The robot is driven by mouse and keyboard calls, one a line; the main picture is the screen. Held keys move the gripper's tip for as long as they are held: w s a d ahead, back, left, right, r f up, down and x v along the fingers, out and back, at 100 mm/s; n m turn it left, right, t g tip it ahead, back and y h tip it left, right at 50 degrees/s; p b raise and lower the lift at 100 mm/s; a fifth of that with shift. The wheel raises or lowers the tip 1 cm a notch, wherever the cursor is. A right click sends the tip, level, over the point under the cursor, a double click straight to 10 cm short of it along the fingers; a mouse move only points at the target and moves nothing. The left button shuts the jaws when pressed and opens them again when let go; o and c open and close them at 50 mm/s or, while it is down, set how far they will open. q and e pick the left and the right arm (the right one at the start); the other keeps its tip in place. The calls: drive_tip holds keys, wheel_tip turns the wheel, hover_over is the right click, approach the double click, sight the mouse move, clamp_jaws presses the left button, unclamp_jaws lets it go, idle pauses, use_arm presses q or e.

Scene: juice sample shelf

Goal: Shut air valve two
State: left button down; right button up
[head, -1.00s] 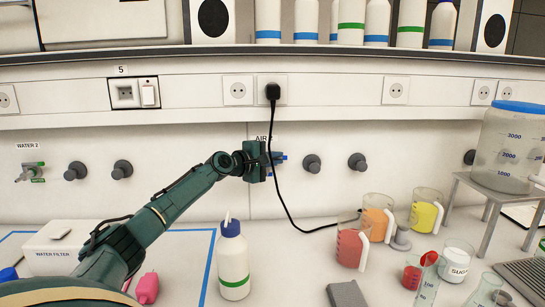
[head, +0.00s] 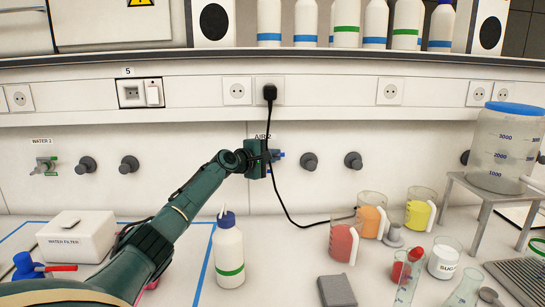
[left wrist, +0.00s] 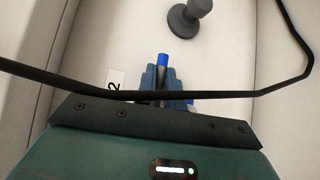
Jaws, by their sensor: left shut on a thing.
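The air valve two, a wall valve with a blue handle (head: 279,154), is under the label AIR 2 (head: 262,137), which is partly covered. My left gripper (head: 262,157) is at this valve, shut on it, and hides most of its body. In the left wrist view the blue handle (left wrist: 162,60) sticks out beyond the fingers of my left gripper (left wrist: 165,84). A label with a 2 (left wrist: 115,84) is beside it. The valve's exact handle angle is hard to tell. My right gripper is not in view.
A black power cable (head: 273,150) hangs close by my left gripper and crosses in front of it in the wrist view. Grey wall knobs (head: 309,161) are to the right. A white bottle (head: 229,255), a water filter box (head: 76,236) and jugs (head: 343,240) stand on the bench.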

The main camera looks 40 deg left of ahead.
use_arm(q)
drive_tip(key=c, duration=1.8)
unclamp_jaws()
drive_tip(key=shift+a+r, duration=0.2)
drive_tip(key=shift+f, duration=0.1)
drive_tip(key=shift+s+d, duration=0.1)
drive_tip(key=shift+s, duration=0.15)
drive_tip(key=shift+s+r+b, duration=0.3)
drive_tip(key=shift+s+b, duration=0.1)
drive_tip(key=shift+s, duration=1.7)
drive_tip(key=shift+s+r+b, duration=0.35)
drive_tip(key=shift+s+b, duration=0.1)
drive_tip(key=shift+s, duration=1.7)
drive_tip(key=shift+s+r+b, duration=0.3)
drive_tip(key=shift+s+b, duration=0.1)
drive_tip(key=shift+s, duration=1.7)
drive_tip(key=shift+f, duration=0.1)
